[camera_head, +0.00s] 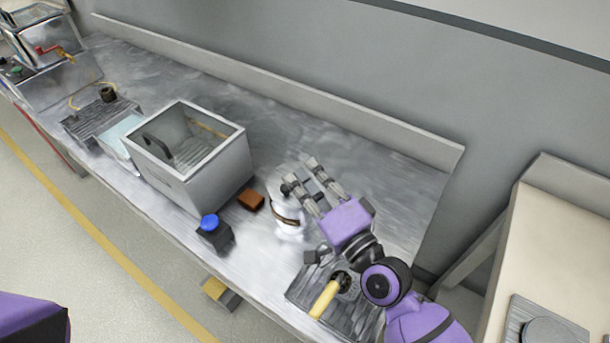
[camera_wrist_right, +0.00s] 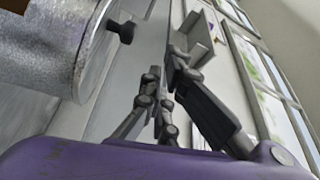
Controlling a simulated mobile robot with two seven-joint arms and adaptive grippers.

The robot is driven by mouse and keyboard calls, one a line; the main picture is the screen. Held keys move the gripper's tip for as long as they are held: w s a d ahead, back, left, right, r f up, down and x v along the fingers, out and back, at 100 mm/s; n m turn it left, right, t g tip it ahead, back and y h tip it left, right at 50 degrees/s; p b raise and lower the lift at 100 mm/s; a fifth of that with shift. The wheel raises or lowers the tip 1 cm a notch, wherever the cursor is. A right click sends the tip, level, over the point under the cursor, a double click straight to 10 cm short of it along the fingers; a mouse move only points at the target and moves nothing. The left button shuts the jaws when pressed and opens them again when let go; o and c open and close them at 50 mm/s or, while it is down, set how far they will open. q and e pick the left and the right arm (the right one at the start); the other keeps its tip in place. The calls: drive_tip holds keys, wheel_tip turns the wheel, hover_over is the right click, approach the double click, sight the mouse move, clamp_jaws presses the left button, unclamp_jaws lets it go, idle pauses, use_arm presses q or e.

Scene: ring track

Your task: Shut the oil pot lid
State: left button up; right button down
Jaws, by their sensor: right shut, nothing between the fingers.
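The oil pot (camera_head: 288,222) is a shiny metal vessel on the metal bench, with a brown band near its top. The right wrist view shows it as a large metal cylinder (camera_wrist_right: 50,45) at left, with a black knob (camera_wrist_right: 122,31) at its lid end. I cannot tell whether the lid is fully down. My right gripper (camera_head: 300,176) is beside and above the pot, partly covering its top in the head view. In the wrist view the fingers (camera_wrist_right: 165,75) are close together and empty, apart from the knob. My left gripper is out of view.
A grey open box (camera_head: 195,185) stands left of the pot. A brown block (camera_head: 251,200) and a blue push button (camera_head: 210,222) are nearby. A yellow handle (camera_head: 324,300) lies over a dark plate at front right. The bench behind the box is clear up to the wall.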

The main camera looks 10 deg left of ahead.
drive_tip(key=shift+r, duration=0.1)
wheel_tip(320, 180, up, 10)
idle(0.4)
